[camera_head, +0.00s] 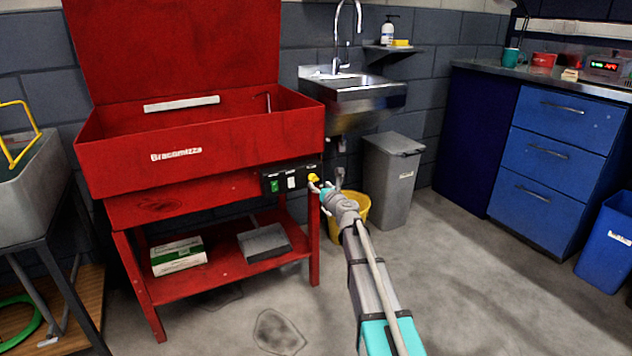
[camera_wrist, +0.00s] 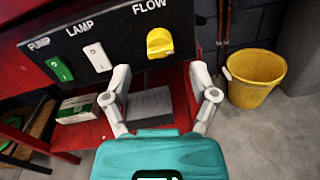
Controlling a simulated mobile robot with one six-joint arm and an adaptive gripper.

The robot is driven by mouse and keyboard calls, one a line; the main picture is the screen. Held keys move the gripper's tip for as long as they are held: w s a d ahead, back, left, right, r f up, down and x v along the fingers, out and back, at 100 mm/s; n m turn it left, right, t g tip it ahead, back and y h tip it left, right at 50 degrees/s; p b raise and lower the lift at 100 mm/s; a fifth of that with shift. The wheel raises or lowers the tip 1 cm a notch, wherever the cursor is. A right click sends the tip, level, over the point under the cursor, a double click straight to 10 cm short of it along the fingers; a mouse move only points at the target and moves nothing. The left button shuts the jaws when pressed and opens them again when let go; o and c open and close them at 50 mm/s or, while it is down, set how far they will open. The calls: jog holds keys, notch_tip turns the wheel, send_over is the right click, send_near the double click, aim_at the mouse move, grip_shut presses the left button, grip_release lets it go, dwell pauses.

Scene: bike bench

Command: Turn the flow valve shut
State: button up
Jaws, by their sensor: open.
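The flow valve (camera_wrist: 160,43) is a yellow knob under the word FLOW on the black control panel (camera_wrist: 117,40). The panel sits on the front of the red parts washer (camera_head: 205,150), and the yellow knob shows at its right end in the head view (camera_head: 313,178). My gripper (camera_wrist: 161,78) is open in the wrist view, with one finger on each side below the knob. A gap shows between the fingertips and the knob, and nothing is between them. In the head view my gripper (camera_head: 322,187) is close to the panel's right end and partly hidden by my wrist.
A green pump switch (camera_wrist: 59,69) and white lamp switch (camera_wrist: 98,57) are left of the knob. A yellow bucket (camera_wrist: 255,78) stands right of the washer, beside a grey bin (camera_head: 393,175). A box (camera_head: 178,256) sits on the lower shelf. Open floor lies to the right.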

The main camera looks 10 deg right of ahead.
aim_at(316, 180)
jog(key=shift+x, duration=2.15)
grip_shut()
